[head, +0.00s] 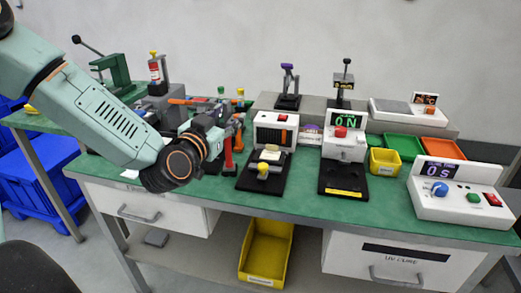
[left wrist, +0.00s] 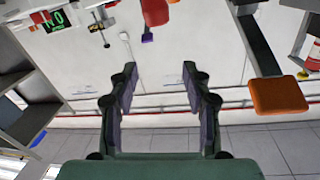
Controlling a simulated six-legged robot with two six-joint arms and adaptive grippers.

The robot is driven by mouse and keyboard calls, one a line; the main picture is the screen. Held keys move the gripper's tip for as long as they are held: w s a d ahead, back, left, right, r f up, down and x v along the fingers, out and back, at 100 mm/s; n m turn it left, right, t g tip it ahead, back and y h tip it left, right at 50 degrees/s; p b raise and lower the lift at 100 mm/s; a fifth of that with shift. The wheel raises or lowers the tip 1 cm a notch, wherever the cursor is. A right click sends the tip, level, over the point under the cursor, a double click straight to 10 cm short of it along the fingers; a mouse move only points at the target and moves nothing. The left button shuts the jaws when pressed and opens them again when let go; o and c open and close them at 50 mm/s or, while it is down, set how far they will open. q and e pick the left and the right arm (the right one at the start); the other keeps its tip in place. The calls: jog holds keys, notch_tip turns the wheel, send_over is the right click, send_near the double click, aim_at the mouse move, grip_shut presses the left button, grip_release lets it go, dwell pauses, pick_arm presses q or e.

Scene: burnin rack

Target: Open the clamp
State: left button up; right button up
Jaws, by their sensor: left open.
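An orange-handled lever, which looks like the clamp's handle, lies nearly level (head: 190,101) on the bench behind my left wrist. In the left wrist view its orange pad (left wrist: 278,97) and dark arm are at the right, outside my jaws. My left gripper (head: 218,122) is over the bench's left part, close to the lever in the picture. In the left wrist view the gripper (left wrist: 158,85) is open, with nothing between its fingers. My wrist hides the clamp's lower part. I cannot tell whether the lever touches the gripper. My right gripper is not in view.
A yellow bin (head: 268,255) sits below.

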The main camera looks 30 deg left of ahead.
pick_arm(q)
jog(key=w+d+m+g+h+p, duration=0.3)
jog(key=w+m+g+p, duration=0.1)
jog(key=w, duration=0.2)
jog(key=m+g+h+p, duration=0.1)
jog(key=g+h+p, duration=0.1)
jog(key=g, duration=0.8)
send_near(262, 165)
jog(key=shift+y, duration=0.3)
jog(key=b+x, duration=0.1)
jog(key=x, duration=0.1)
jog(key=b+x, duration=0.1)
jog(key=x, duration=0.2)
jog(key=b+x, duration=0.1)
jog(key=x, duration=0.2)
jog(key=shift+d+f, duration=0.1)
jog(key=shift+d, duration=0.2)
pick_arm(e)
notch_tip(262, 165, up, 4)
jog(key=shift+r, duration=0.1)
pick_arm(q)
jog(key=shift+c, duration=0.4)
jog(key=shift+m, duration=0.3)
grip_shut()
